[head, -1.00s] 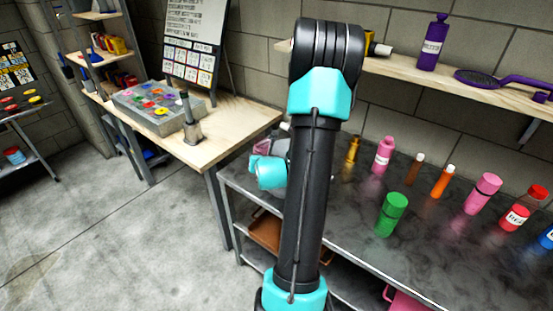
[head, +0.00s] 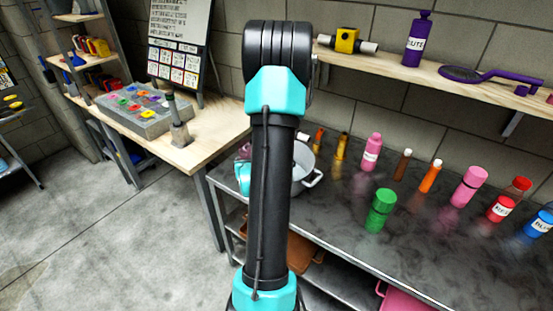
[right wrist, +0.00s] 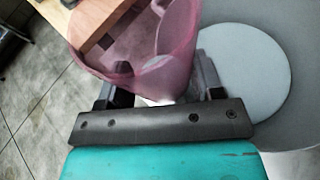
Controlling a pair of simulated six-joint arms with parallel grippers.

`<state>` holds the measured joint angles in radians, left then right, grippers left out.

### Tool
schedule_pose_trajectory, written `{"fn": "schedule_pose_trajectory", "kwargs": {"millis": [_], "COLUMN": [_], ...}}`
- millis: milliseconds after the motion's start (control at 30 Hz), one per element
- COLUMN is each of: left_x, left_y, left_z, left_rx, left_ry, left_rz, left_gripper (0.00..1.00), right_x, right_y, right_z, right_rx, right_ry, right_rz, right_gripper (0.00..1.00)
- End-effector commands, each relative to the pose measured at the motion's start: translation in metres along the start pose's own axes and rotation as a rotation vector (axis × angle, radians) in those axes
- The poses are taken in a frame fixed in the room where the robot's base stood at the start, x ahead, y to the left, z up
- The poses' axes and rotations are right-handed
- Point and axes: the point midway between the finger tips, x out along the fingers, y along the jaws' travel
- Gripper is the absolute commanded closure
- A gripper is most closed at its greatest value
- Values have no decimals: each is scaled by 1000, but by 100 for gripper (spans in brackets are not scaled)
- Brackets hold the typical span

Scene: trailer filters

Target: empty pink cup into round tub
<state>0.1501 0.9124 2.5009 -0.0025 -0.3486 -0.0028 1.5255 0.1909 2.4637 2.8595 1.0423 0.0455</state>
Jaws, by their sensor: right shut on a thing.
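The pink see-through cup (right wrist: 150,40) is between the fingers of my right gripper (right wrist: 162,88), which is shut on it. Pale and greyish patches show at its lower part; I cannot tell whether they are contents. In the head view, a bit of pink cup (head: 243,151) shows left of my arm, which hides most of the hand. The round grey tub (head: 312,178) stands on the dark bench, partly behind my arm. In the right wrist view, the tub (right wrist: 303,45) is right of the cup, with a pale disc at its bottom. My left gripper is out of view.
The dark bench (head: 335,225) holds several bottles right of the tub, including a green one (head: 380,210) and a pink one (head: 371,152). A wooden table (head: 215,130) stands left, close to the cup. A wall shelf (head: 440,80) runs above the bench.

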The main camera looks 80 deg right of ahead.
Motion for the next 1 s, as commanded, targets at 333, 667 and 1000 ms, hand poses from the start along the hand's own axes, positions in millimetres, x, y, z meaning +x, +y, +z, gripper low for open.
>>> {"fn": "schedule_pose_trajectory", "kwargs": {"millis": [333,667,1000], "left_x": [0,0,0], "left_y": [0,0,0], "left_z": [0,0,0], "left_rx": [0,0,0], "left_ry": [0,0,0], "left_rz": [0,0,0], "left_gripper": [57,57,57], "right_x": [-3,-14,-19], "right_y": [0,1,1], "right_z": [8,36,46], "right_rx": [-1,-1,1], "right_ry": [-3,-3,0], "right_rz": [1,0,1], "right_gripper": [68,68,68]}}
